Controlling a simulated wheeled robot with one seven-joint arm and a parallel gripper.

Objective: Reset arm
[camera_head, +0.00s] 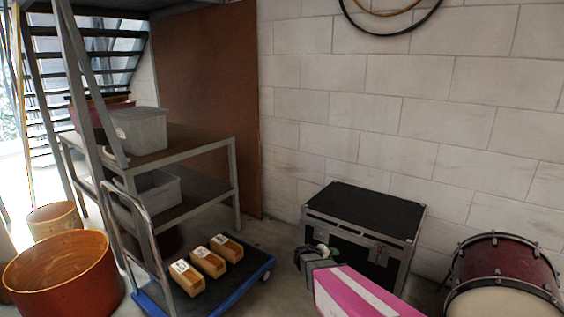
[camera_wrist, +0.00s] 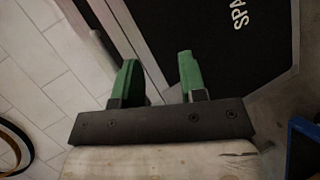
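My gripper (camera_wrist: 158,64) is open in the wrist view, with its two green fingers apart and nothing visible between them. In the head view, my gripper (camera_head: 312,254) is small, at the end of my pink and white arm at the lower right, in front of the black case (camera_head: 365,208). Its fingers are hard to make out there. The case also shows in the wrist view (camera_wrist: 205,28), with white lettering on its dark panel. I cannot tell whether the gripper touches the case.
A blue-edged dolly (camera_head: 262,275) carries three wooden boxes (camera_head: 208,262), left of my gripper. A red drum (camera_head: 500,270) stands at the right. Wooden drum shells (camera_head: 65,275) stand at lower left. A shelf (camera_head: 190,150) holds grey bins (camera_head: 140,130). A block wall (camera_head: 420,110) is behind.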

